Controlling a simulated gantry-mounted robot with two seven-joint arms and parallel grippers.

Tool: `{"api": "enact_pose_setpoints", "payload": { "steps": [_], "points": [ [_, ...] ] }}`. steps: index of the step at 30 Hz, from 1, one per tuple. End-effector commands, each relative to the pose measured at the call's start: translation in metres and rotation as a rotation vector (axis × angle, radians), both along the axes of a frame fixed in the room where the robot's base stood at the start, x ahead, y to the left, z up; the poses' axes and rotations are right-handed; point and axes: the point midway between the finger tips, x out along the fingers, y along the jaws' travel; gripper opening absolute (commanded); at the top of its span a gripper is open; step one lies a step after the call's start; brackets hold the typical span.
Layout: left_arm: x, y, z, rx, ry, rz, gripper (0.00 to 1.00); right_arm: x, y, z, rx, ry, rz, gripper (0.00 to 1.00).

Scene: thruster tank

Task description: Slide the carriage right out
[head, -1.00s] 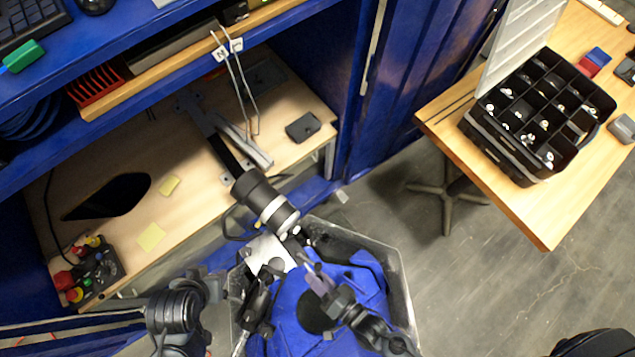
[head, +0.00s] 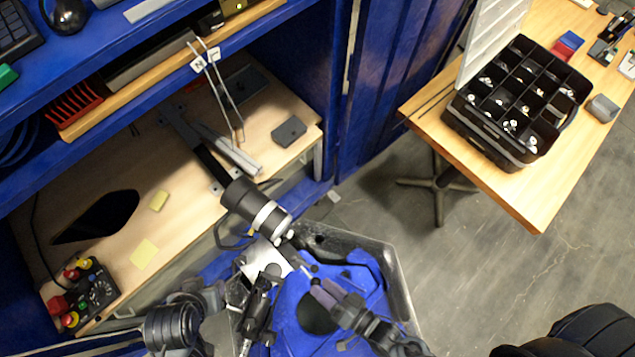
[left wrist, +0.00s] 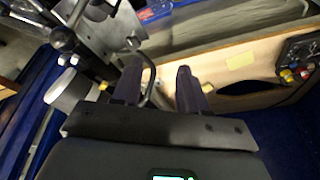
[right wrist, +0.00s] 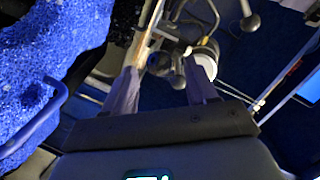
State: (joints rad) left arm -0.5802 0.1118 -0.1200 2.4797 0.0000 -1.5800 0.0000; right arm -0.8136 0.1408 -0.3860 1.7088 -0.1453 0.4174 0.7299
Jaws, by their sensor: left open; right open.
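The likely carriage is a black cylinder with a pale ring (head: 254,207), at the front end of a dark rail (head: 208,160) on the wooden bench. A dark bent handle loops beside it. In the left wrist view, a bent dark bar (left wrist: 151,78) shows between the fingertips of my open left gripper (left wrist: 157,82); contact cannot be told. A pale cylinder end (left wrist: 68,92) lies left of them. My right gripper (head: 316,288) is open, in front of the cylinder over the blue part of the tank. Its fingertips (right wrist: 163,82) have a pale ringed cylinder (right wrist: 206,58) beyond them.
The clear-walled tank (head: 395,265) stands below the bench edge. A control box with coloured buttons (head: 88,290) is at the bench's left. A wooden table (head: 535,215) with a black compartment box (head: 520,100) stands at right. Floor between is mostly free.

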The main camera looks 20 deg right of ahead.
Motion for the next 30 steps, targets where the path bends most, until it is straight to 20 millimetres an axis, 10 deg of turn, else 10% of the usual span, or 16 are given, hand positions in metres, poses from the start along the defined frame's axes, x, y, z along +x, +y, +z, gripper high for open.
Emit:
{"api": "enact_pose_setpoints", "payload": {
  "steps": [12, 30],
  "points": [
    [0.0, 0.002, 0.001, 0.011, -0.001, -0.007, 0.43, -0.052, -0.032, 0.014, 0.0, 0.0, 0.001, 0.57],
    [0.0, 0.002, 0.001, 0.007, -0.001, -0.005, 0.43, -0.058, -0.036, 0.016, 0.002, -0.003, 0.001, 0.57]
  ]
}}
